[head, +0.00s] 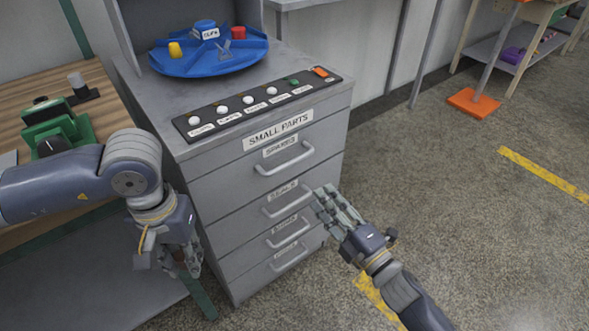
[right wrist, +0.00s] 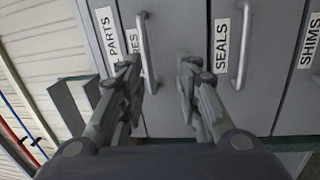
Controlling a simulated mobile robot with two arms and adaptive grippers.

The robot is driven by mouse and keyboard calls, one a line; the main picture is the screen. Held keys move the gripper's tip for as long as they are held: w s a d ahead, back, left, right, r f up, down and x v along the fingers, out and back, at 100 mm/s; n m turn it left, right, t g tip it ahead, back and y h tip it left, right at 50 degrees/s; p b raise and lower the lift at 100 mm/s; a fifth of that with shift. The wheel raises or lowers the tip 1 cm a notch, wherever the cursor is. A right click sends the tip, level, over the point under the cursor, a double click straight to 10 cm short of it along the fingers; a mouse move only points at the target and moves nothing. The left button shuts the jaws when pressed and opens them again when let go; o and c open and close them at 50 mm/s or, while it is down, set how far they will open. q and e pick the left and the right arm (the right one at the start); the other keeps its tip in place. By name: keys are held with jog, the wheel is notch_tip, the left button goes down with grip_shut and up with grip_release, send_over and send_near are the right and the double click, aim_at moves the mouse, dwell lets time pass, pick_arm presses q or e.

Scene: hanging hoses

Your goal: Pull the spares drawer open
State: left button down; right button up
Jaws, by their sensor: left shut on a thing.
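The spares drawer (head: 225,188) is the top drawer of the grey cabinet, and its front looks flush with the drawers below. Its bar handle (head: 287,162) is bare in the head view. In the right wrist view the same handle (right wrist: 148,50) stands beside the left finger, whose tip partly covers the label. My right gripper (head: 327,200) is open and empty, low and right of that handle, in front of the seals drawer's right side. The right wrist view shows its fingers (right wrist: 161,68) apart. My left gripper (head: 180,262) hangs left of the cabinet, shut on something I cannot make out.
Further drawers with handles, including the seals handle (head: 288,199), lie below. A button strip (head: 258,103) and a blue turntable (head: 208,60) are on the cabinet top. A wooden bench (head: 95,75) stands at left.

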aim_at(291, 163)
jog(key=shift+n+y, duration=0.4)
jog(key=shift+n, duration=0.2)
jog(key=x, duration=0.4)
jog(key=r+x, duration=0.1)
jog(key=x, duration=0.3)
jog(key=s+r+b+x, duration=0.1)
jog(key=x, duration=0.3)
jog(key=shift+w+a, duration=0.35)
jog(key=shift+a, duration=0.1)
grip_shut()
